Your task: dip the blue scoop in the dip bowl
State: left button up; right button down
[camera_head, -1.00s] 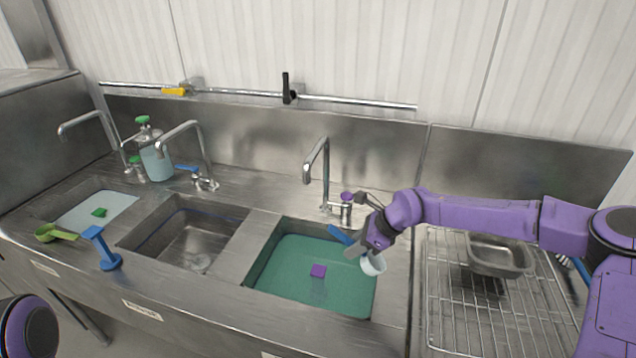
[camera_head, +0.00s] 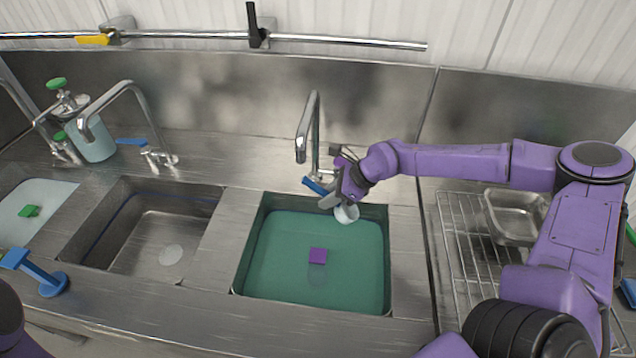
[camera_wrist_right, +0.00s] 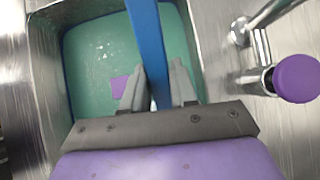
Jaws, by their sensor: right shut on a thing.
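My right gripper (camera_head: 332,200) is shut on the blue handle of the blue scoop (camera_head: 318,188). The scoop's pale cup (camera_head: 346,214) shows below the fingers, over the back right part of a basin with green liquid (camera_head: 280,270). I cannot tell whether the cup touches the liquid. In the right wrist view, the blue handle (camera_wrist_right: 147,45) runs between the two grey fingers (camera_wrist_right: 158,88), with the green basin behind. A separate dip bowl cannot be made out. My left gripper is outside the view; only a bit of my left arm shows at lower left.
A purple block (camera_head: 318,256) is in the green basin. A faucet (camera_head: 308,135) stands behind it, close to my gripper. An empty middle basin (camera_head: 150,235) lies to the left. A wire rack (camera_head: 462,240) with a metal pan (camera_head: 515,212) lies to the right.

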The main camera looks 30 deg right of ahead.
jog(key=f+b, duration=1)
jog(key=f, duration=0.1)
jog(key=f+b, duration=0.5)
jog(key=shift+w+a+f, duration=0.1)
jog(key=shift+a+f, duration=0.2)
jog(key=shift+a, duration=0.05)
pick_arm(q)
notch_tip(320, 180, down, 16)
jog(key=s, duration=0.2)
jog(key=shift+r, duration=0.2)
pick_arm(e)
jog(key=shift+w+a+f, duration=0.1)
jog(key=shift+w, duration=0.1)
